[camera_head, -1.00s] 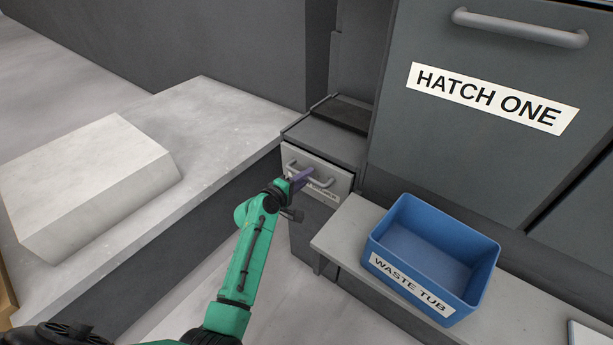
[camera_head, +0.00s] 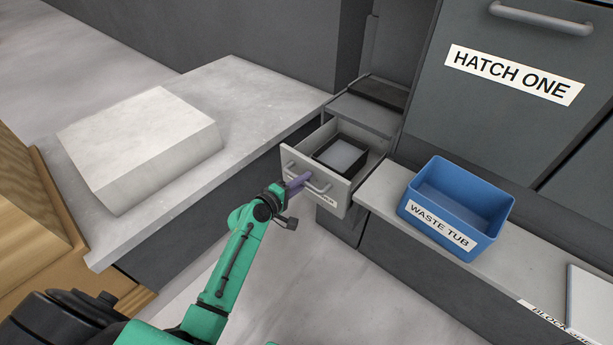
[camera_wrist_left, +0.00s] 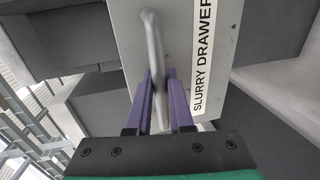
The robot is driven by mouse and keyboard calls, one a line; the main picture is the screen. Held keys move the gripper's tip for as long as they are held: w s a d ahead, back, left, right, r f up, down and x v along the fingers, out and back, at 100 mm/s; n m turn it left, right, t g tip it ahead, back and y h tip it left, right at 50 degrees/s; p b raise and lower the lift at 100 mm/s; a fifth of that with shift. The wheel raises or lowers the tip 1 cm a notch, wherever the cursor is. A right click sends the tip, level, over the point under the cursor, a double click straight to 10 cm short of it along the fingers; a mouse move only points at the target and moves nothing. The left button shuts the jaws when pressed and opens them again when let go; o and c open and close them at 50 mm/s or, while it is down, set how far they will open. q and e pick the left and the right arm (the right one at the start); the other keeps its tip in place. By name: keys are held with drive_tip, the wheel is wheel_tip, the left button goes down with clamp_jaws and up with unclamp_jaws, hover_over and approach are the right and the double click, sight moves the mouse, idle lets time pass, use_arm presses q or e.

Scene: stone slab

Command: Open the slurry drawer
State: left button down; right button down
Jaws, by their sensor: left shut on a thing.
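The slurry drawer (camera_head: 332,190) stands pulled out from its grey cabinet in the head view. A dark box with a pale grey top (camera_head: 342,155) sits inside it. My left gripper (camera_head: 301,181) is shut on the drawer's grey bar handle (camera_head: 318,188), with its purple fingers on either side of the bar. In the left wrist view the fingers (camera_wrist_left: 160,92) close around the handle (camera_wrist_left: 153,50), beside the "SLURRY DRAWER" label (camera_wrist_left: 205,60). In the head view my arm and gripper hide part of the drawer front. My right gripper is not in view.
A blue waste tub (camera_head: 453,243) stands on a low grey shelf (camera_head: 382,190) right of the drawer. Hatch One (camera_head: 480,110) is above it. A pale stone block (camera_head: 140,150) lies on the slab (camera_head: 240,110) at left. Floor in front of the drawer is clear.

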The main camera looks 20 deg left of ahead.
use_arm(q)
drive_tip(key=shift+s+a, duration=0.25)
drive_tip(key=shift+s, duration=0.45)
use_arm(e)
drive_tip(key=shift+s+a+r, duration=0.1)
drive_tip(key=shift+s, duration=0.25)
use_arm(q)
drive_tip(key=c, duration=0.8)
unclamp_jaws()
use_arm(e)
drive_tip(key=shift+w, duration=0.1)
use_arm(q)
drive_tip(key=v, duration=1.4)
drive_tip(key=shift+s+b, duration=0.2)
drive_tip(key=shift+b, duration=0.15)
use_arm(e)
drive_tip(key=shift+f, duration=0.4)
use_arm(q)
drive_tip(key=shift+a+f, duration=0.1)
